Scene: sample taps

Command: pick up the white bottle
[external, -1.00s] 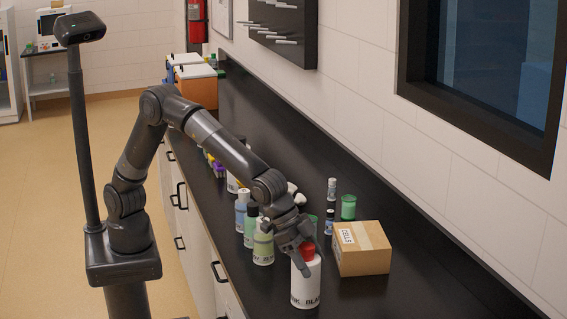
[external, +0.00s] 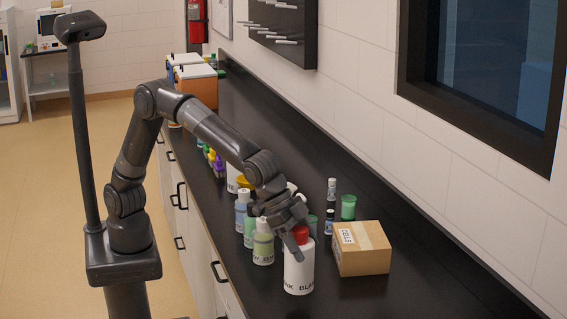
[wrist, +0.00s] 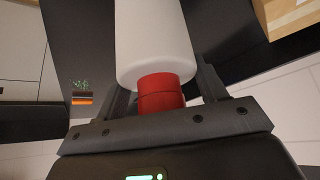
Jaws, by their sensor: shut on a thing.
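The white bottle (external: 299,272) has a red cap and dark "BLANK" lettering. It is upright near the counter's front edge in the external view. My gripper (external: 297,241) is above it, shut around its red cap. In the wrist view the white bottle (wrist: 152,45) stretches away from my gripper (wrist: 163,95), with the red cap between the two fingers. The bottle's base looks slightly off the counter, but the gap is hard to judge.
A cardboard box (external: 361,250) marked "CELLS" stands close to the right of the bottle. A pale green bottle (external: 263,246) and a blue-white bottle (external: 242,212) stand to its left. A green-lidded jar (external: 348,207) is behind the box. The black counter (external: 340,300) is clear in front.

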